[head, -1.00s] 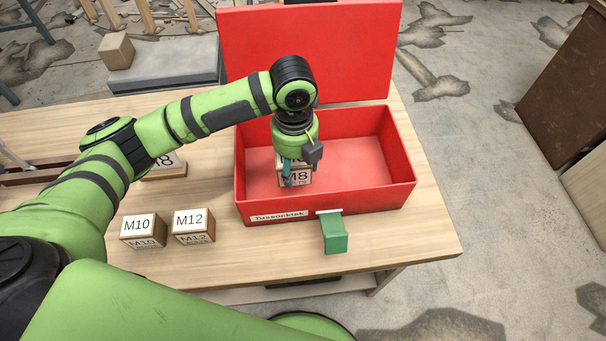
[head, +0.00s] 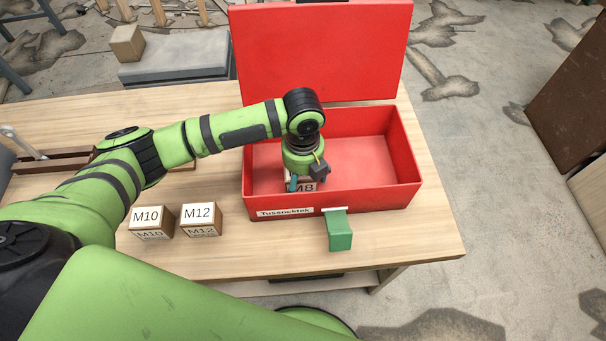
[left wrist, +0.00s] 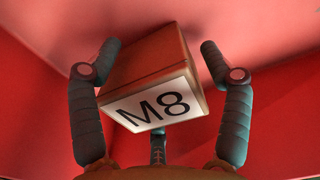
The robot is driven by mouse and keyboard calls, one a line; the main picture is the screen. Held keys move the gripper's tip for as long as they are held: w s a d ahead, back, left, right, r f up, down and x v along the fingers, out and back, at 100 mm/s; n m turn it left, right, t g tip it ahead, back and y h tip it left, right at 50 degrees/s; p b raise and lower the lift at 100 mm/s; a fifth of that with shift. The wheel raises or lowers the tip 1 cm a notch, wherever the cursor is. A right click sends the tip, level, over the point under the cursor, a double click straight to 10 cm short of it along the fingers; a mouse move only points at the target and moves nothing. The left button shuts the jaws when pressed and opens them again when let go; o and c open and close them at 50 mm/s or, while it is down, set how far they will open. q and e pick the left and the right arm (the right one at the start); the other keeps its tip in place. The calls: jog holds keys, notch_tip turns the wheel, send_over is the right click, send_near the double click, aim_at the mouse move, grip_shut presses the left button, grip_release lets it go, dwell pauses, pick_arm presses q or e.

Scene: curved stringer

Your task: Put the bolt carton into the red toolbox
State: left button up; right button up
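The bolt carton (head: 304,188), a brown box with a white M8 label, is inside the red toolbox (head: 400,190), behind its front wall. The wall hides its lower part. My left gripper (head: 305,184) reaches down into the toolbox around the carton. In the left wrist view the carton (left wrist: 155,85) sits turned between the fingers of my left gripper (left wrist: 160,50). The left finger is close against it; a narrow red gap shows at the right finger. The fingers look open. Whether the carton rests on the toolbox floor cannot be seen. My right gripper is not in view.
An M10 carton (head: 149,219) and an M12 carton (head: 199,217) stand on the wooden table (head: 250,260) left of the toolbox. The toolbox lid (head: 320,55) stands open at the back. A green latch (head: 340,232) sticks out in front. The toolbox's right half is empty.

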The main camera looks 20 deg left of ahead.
pick_arm(q)
jog(key=shift+r, duration=0.15)
notch_tip(320, 180, up, 12)
jog(key=shift+r+b, duration=0.1)
jog(key=shift+b, duration=1)
